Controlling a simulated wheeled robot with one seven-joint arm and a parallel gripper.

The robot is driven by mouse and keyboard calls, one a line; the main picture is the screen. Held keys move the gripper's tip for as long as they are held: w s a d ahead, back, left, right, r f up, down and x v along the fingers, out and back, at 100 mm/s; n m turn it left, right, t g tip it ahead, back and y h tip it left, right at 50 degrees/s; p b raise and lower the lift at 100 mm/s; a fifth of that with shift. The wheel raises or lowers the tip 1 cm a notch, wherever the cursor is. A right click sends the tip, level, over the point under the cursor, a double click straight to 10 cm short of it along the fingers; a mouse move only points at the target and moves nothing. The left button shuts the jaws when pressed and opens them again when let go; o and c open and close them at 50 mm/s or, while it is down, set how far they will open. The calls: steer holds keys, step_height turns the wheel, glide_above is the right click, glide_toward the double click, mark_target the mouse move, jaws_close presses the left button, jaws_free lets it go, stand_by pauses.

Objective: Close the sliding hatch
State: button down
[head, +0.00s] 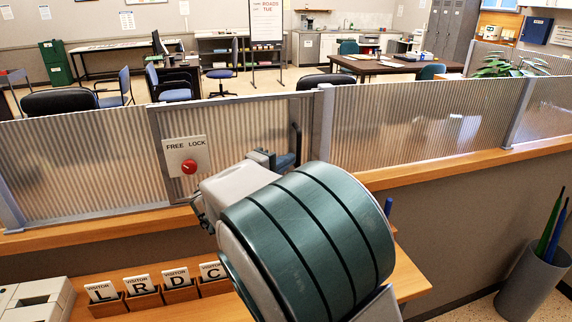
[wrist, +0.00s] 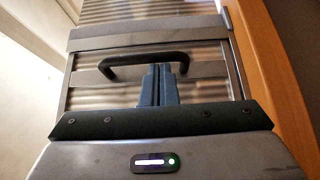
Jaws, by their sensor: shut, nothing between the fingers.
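The sliding hatch (head: 232,112) is a grey-framed, ribbed translucent panel in the screen above the counter. Its right edge is close to a grey post (head: 323,115) in the head view; I cannot tell whether a gap is left. A plate marked FREE and LOCK (head: 174,157) carries a red knob (head: 189,166); its setting is unclear. The black handle (head: 297,145) is on the hatch's right side and shows in the wrist view (wrist: 135,60). My gripper (head: 285,160) is shut and empty, its blue fingertips (wrist: 161,68) at the handle bar; contact is unclear.
A wooden counter ledge (head: 440,165) runs under the screen. Visitor cards (head: 140,284) stand in wooden holders on the lower desk at left. A bin (head: 532,285) with long green and blue items stands at lower right. My arm hides part of the counter.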

steer(key=shift+d, duration=0.15)
steer(key=w+a+b+v, duration=0.2)
steer(key=v, duration=1.1)
steer(key=s+d+f+m+g+y, duration=0.15)
steer(key=d+f+g, duration=0.25)
steer(key=d, duration=0.6)
steer(key=s+d+f+m+g, duration=0.25)
steer(key=d+g, duration=0.25)
steer(key=d, duration=0.5)
steer(key=s+d+f+m+g+y, duration=0.1)
steer(key=s+d+f+m+y, duration=0.2)
steer(key=s, duration=0.5)
steer(key=s+d+f+m+g+y, duration=0.1)
steer(key=s+d+f+m+y, duration=0.2)
steer(key=s, duration=0.5)
steer(key=shift+d+f+m+y, duration=0.4)
steer(key=shift+f+y, duration=0.55)
steer(key=shift+y, duration=0.8)
